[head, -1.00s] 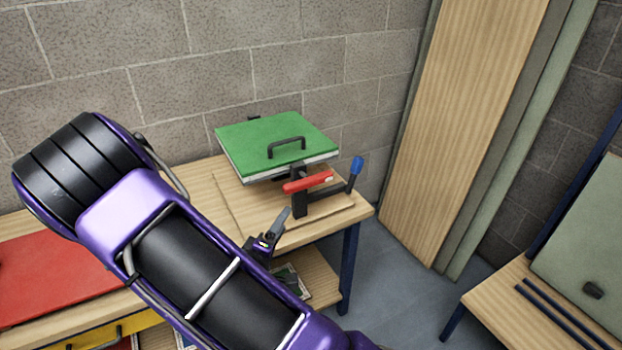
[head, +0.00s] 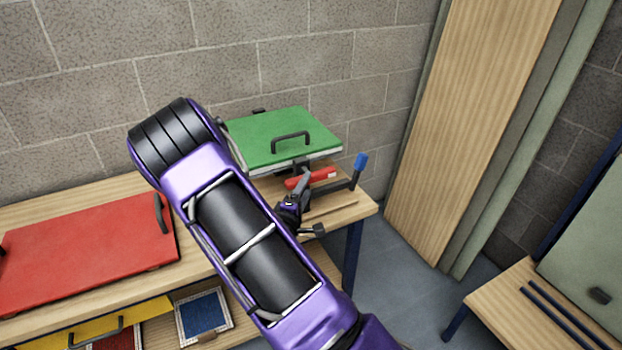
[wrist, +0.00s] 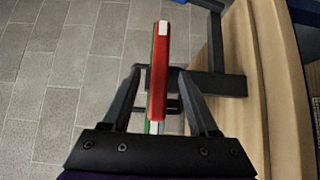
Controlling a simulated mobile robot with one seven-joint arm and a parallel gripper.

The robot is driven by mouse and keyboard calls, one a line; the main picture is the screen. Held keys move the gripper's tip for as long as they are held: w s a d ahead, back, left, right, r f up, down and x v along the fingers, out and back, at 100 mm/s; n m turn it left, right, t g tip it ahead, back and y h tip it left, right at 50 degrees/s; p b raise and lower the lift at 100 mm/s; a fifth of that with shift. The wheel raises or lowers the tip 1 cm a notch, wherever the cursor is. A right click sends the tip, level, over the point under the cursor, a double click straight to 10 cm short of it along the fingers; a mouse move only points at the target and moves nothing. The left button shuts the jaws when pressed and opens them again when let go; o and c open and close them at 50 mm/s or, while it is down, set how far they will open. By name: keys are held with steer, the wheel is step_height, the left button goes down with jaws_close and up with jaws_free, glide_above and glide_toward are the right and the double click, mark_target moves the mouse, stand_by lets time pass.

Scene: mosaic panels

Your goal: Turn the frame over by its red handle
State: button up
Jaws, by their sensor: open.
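The frame is a flat stack with a green top board (head: 262,140), a black loop handle on it and a pale layer beneath. It lies level on a dark stand at the bench's right end. Its red handle (head: 322,176) is a short bar at the front, partly hidden by my gripper in the head view. My gripper (head: 310,203) is open at the bar. In the wrist view, the red handle (wrist: 157,88) lies lengthwise between the spread fingers of my gripper (wrist: 159,73), with a gap visible on both sides. The frame's underside is hidden.
A lever with a blue grip (head: 361,162) rises right of the red handle. A red board (head: 90,245) lies on the bench's left. A block wall stands close behind. Tall planks (head: 470,120) lean at right. Open floor (head: 400,270) separates a second table (head: 550,310).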

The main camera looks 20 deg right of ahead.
steer(key=x, duration=0.5)
jaws_close()
stand_by(1.4)
